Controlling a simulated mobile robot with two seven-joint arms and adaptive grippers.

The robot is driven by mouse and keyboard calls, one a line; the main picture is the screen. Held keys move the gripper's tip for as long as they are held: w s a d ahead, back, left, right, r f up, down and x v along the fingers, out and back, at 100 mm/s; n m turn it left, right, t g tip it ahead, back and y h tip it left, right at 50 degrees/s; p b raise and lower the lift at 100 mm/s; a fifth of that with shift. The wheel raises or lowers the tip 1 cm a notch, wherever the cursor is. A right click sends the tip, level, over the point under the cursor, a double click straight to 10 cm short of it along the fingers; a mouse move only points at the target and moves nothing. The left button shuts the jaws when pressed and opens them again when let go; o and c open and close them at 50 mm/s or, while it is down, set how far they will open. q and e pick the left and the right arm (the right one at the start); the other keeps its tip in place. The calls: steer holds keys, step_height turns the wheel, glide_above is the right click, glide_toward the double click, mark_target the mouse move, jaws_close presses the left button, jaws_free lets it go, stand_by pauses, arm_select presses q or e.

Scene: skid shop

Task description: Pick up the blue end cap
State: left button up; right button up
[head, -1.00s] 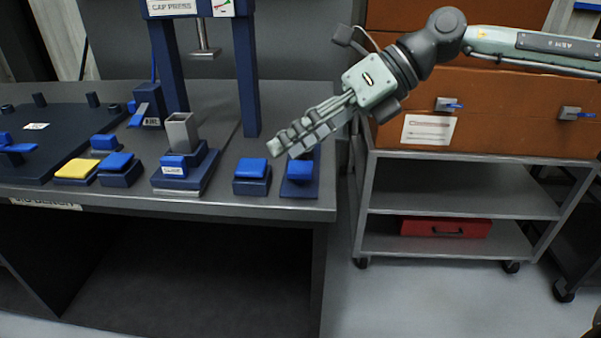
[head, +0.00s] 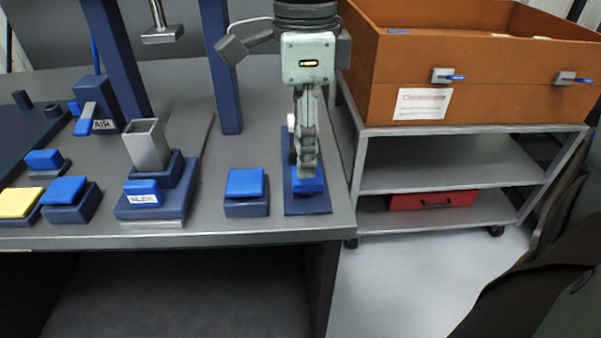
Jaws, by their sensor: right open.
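Several blue caps sit on dark blue blocks along the bench. One blue cap (head: 309,187) is on a dark blue base plate (head: 307,207) near the bench's right end. My right gripper (head: 306,172) points down right over this cap, and its fingers hide the cap's upper part. The fingers show nearly edge-on and are open. I cannot tell whether they touch the cap. Another blue cap (head: 245,183) lies on a dark blue block just left of it. My left gripper is not in view.
A square metal tube (head: 147,146) stands upright in a dark blue fixture (head: 178,190) further left. A yellow pad (head: 17,203) is at the far left. The press posts (head: 222,75) rise behind. A cart (head: 440,176) with an orange-brown box (head: 470,60) stands at the right.

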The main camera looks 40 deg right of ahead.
mark_target(306, 184)
steer(key=f, duration=0.5)
steer(key=shift+s+a+f, duration=0.1)
steer(key=shift+a+f, duration=0.05)
steer(key=shift+a, duration=0.1)
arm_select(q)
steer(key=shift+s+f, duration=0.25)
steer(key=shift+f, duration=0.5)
arm_select(e)
steer(key=shift+f, duration=0.15)
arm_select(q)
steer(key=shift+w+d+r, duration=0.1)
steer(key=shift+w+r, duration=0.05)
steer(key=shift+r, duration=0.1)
arm_select(e)
steer(key=c, duration=0.7)
